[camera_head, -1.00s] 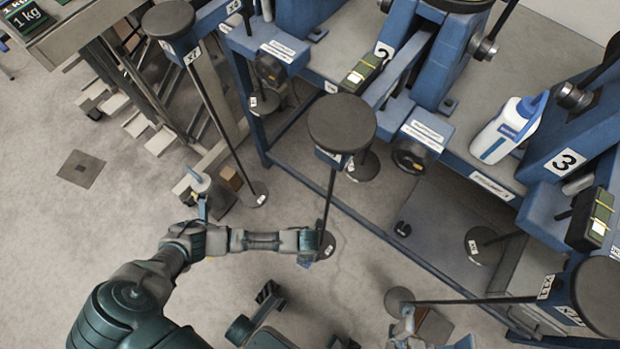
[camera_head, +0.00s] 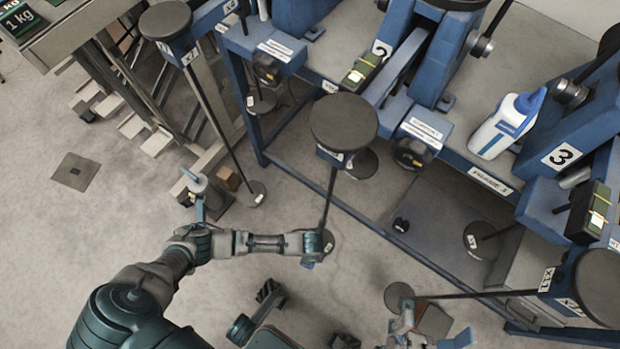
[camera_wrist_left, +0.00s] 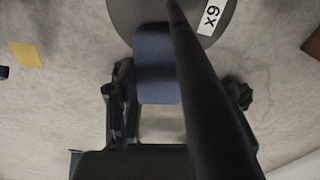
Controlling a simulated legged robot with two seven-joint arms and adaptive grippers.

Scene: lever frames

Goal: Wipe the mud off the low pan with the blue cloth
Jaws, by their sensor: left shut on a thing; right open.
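A dark round low pan (camera_head: 328,241) hangs at the lower end of a thin rod. In the left wrist view the pan (camera_wrist_left: 150,14) carries an X9 label, and the dark rod crosses in front. My left gripper (camera_head: 312,258) is beside this pan, shut on the blue cloth (camera_wrist_left: 156,80), which overlaps the pan's edge in the wrist view. I cannot tell whether the cloth touches the pan. No mud can be made out; much of the pan is hidden. My right gripper (camera_head: 404,326) is open at the lower edge, near another dark disc (camera_head: 399,296).
A larger dark disc (camera_head: 343,122) sits above the low pan on the same rod. A blue frame (camera_head: 340,205) with levers runs behind. A white bottle (camera_head: 508,125) stands on its deck. The floor (camera_head: 60,250) at left is mostly clear.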

